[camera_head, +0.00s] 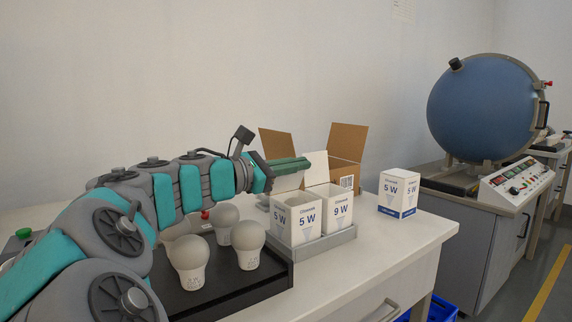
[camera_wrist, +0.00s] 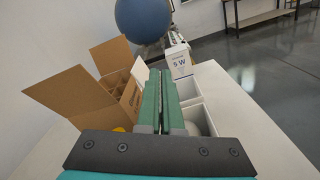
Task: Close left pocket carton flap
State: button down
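The left pocket carton (camera_head: 297,224), white and marked 5 W, stands in a grey holder (camera_head: 325,243) left of a 9 W carton (camera_head: 338,212). Both tops are open. In the wrist view, a pale rounded bulb (camera_wrist: 192,128) shows inside the nearer carton (camera_wrist: 213,122). My gripper (camera_head: 307,162) reaches over the back of the left carton. Its long green fingers (camera_wrist: 163,75) lie together with nothing visible between them. A pale panel (camera_head: 287,182) shows just under the fingers; it looks like the left carton's flap, but contact is unclear. The 9 W carton's flap (camera_head: 317,163) stands upright.
An open brown box (camera_head: 346,152) with dividers stands behind the cartons. A closed 5 W carton (camera_head: 399,194) stands to the right. Several bulbs (camera_head: 248,245) sit on a black tray (camera_head: 238,287) at left. A blue sphere (camera_head: 480,108) stands beyond the table.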

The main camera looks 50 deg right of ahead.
jog(key=shift+s+a+f+m+b, duration=0.1)
jog(key=shift+s+f+m+b, duration=0.35)
jog(key=shift+m, duration=0.45)
jog(key=shift+s+a+f+m+b, duration=0.1)
jog(key=shift+s+f+m+b, duration=0.15)
jog(key=shift+s+m, duration=0.5)
jog(key=shift+w+m, duration=0.2)
jog(key=shift+m, duration=0.05)
jog(key=c, duration=1.1)
grip_release()
jog(key=shift+o, duration=0.2)
jog(key=v, duration=0.8)
jog(key=shift+d, duration=0.1)
